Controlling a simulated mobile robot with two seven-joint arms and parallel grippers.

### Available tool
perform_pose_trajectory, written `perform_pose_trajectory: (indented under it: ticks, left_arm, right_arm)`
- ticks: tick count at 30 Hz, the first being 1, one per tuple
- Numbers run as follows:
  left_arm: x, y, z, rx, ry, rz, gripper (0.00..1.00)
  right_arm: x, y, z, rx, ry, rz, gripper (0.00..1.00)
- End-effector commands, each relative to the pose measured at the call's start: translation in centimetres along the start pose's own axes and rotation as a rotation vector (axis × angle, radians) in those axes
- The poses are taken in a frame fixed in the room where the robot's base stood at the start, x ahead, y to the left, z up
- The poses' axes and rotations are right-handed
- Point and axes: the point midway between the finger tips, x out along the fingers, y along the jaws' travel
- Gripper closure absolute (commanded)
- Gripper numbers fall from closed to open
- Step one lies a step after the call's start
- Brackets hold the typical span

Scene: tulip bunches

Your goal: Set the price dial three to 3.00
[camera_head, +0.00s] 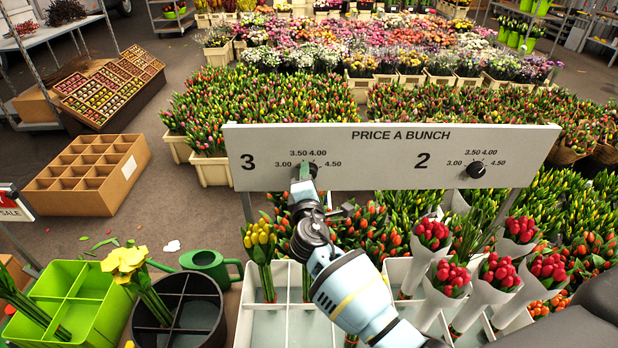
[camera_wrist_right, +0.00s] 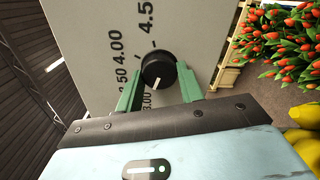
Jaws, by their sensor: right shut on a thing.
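The white price board (camera_head: 390,190) stands across the middle of the head view. Price dial three (camera_head: 312,169) is a black round knob at its left, beside the large 3, partly hidden by my right gripper (camera_head: 303,182). In the right wrist view the dial (camera_wrist_right: 158,68) sits between the two green fingers of my right gripper (camera_wrist_right: 160,82), which is shut on it. Its white mark points down and slightly left, toward the 3.00 label. Price dial two (camera_head: 476,169) is on the right of the board, untouched. My left gripper is not in view.
White bins (camera_head: 245,318) of tulips and wrapped red bunches (camera_head: 500,270) stand below the board. A green crate (camera_head: 85,310), a dark round bucket (camera_head: 180,325) and a green watering can (camera_head: 211,264) are at lower left. Tulip beds fill the space behind the board.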

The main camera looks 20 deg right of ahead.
Motion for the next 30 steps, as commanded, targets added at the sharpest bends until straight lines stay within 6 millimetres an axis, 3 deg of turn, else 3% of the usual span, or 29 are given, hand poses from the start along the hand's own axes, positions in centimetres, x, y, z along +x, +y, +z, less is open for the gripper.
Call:
perform_pose_trajectory:
  ticks: [20,21,25,30]
  left_arm:
    - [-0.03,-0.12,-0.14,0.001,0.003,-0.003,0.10]
    - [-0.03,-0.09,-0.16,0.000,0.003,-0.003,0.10]
    - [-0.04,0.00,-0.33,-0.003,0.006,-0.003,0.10]
    - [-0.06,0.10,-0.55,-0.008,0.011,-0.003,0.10]
  right_arm:
    - [0.00,-0.03,0.02,-0.062,-0.001,0.001,0.85]
    - [0.00,-0.03,0.02,-0.062,-0.001,0.001,0.57]
    - [0.00,-0.03,0.02,-0.060,-0.001,0.001,0.41]
    - [0.00,-0.03,0.01,-0.059,0.000,0.000,0.41]
